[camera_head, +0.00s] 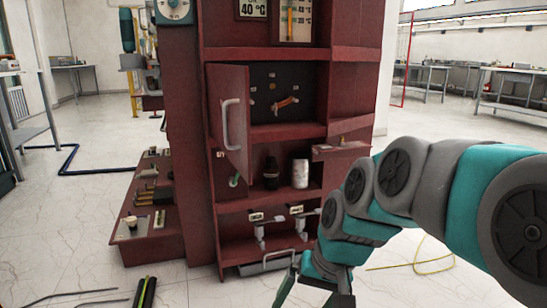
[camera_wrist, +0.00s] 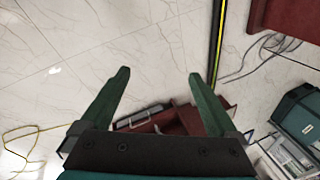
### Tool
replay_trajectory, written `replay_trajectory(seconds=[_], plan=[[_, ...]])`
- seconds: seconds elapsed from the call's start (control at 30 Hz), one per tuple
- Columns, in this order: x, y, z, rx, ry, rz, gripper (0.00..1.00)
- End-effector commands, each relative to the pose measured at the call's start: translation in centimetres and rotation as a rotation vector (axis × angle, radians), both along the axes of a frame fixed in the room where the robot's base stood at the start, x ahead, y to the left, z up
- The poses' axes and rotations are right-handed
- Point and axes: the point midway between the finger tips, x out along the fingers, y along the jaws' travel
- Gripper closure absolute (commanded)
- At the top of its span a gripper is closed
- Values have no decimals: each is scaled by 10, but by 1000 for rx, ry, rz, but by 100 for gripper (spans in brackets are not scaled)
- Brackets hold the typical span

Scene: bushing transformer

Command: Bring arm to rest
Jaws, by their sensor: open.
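My arm, teal and grey, reaches in from the right in the head view and bends down in front of the red cabinet (camera_head: 190,180). My gripper (camera_wrist: 155,90) shows in the wrist view with its two green fingers spread apart and nothing between them. Pale marble floor lies beyond the fingertips. In the head view only part of the gripper shows at the bottom edge, in front of the cabinet's lower right; its fingertips are cut off or hidden there.
The cabinet door (camera_head: 232,120) stands open, with a dark panel (camera_head: 288,84) behind it. A bottle (camera_head: 271,172) and a white cylinder (camera_head: 300,173) stand on a shelf. A yellow cable (camera_head: 422,262) lies on the floor. Workbenches (camera_head: 510,102) stand far back right.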

Motion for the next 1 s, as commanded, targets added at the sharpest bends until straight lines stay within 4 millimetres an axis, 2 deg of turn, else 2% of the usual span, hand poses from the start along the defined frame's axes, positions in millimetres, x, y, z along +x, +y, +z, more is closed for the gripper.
replay_trajectory(seconds=[0.03,0.2,0.4,0.57,0.6,1.0], plan=[[-26,-13,-11,-45,25,12,5],[-94,-48,-42,-161,116,50,5],[-151,-77,-64,-248,195,70,5],[-191,-97,-78,-301,257,78,5],[-196,-100,-74,-309,264,79,5],[-192,-98,5,-304,260,81,5]])
